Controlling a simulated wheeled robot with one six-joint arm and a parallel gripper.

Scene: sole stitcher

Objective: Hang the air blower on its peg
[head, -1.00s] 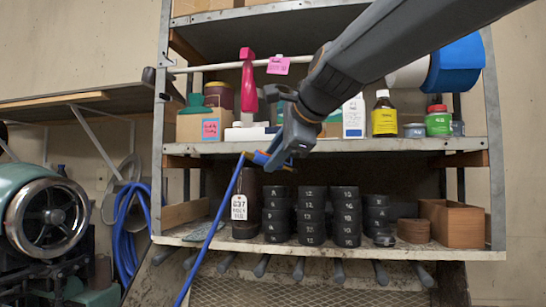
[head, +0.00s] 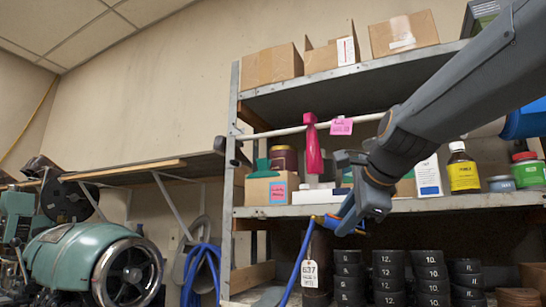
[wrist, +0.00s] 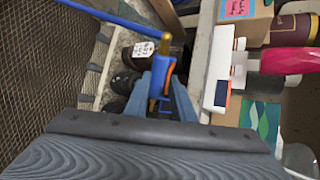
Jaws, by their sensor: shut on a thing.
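The air blower (head: 329,221) is a slim blue tool with an orange part and a brass tip. My gripper (head: 350,213) is shut on it in front of the middle shelf's edge. In the wrist view the blower (wrist: 161,72) stands between my two fingers (wrist: 162,90). A blue hose (head: 293,273) runs down and left from it. A dark peg-like part (head: 236,152) juts from the shelf's left post, left of my gripper; I cannot tell whether it is the blower's peg.
A white rail (head: 275,131) with a pink spray bottle (head: 313,150) crosses above the middle shelf (head: 420,206). Boxes and bottles stand there. Stacked black cups (head: 388,275) and a white tag (head: 310,273) are below. A green machine (head: 75,255) is at left.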

